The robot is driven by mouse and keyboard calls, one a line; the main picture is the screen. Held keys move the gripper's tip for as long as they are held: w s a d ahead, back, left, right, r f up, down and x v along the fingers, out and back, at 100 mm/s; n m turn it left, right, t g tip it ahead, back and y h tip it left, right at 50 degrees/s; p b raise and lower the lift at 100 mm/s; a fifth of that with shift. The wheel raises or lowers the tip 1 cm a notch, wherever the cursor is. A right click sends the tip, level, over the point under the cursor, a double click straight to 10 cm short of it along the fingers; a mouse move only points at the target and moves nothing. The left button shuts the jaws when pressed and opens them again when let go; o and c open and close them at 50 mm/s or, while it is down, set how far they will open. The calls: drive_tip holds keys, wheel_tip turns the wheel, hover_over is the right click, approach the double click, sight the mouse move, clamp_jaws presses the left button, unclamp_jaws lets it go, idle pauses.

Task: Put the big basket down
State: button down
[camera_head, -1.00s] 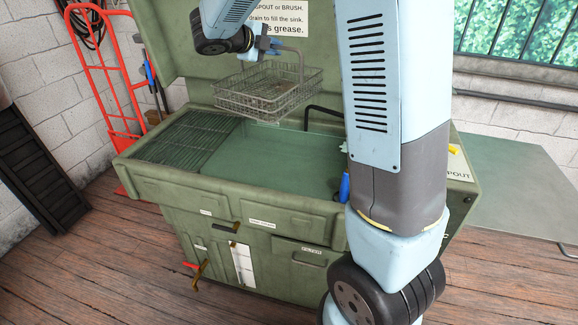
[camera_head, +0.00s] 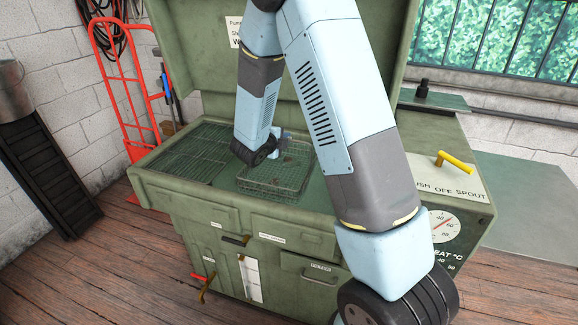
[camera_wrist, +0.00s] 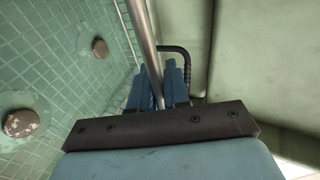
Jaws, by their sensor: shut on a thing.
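The big basket (camera_head: 275,180) is a wire mesh basket, sitting low in the green sink, right of the slatted drain rack. It looks about level. I cannot tell whether it rests on the sink floor. My gripper (camera_head: 282,136) is above the basket, partly hidden by my own arm. In the wrist view my gripper's blue fingers (camera_wrist: 158,92) are shut on the basket's metal handle bar (camera_wrist: 143,35). Green-tinted mesh fills the left of that view, with two round brownish things (camera_wrist: 100,47) showing there.
The drain rack (camera_head: 185,152) lies left of the basket. A black bent pipe (camera_wrist: 178,52) rises close behind the fingers. The raised green lid (camera_head: 185,40) stands behind the sink. A yellow tap handle (camera_head: 455,162) is on the right ledge. A red hand truck (camera_head: 122,85) stands behind left.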

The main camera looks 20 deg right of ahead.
hover_over(284, 172)
drive_tip(key=shift+f, duration=3.45)
drive_tip(key=c, duration=1.1)
unclamp_jaws()
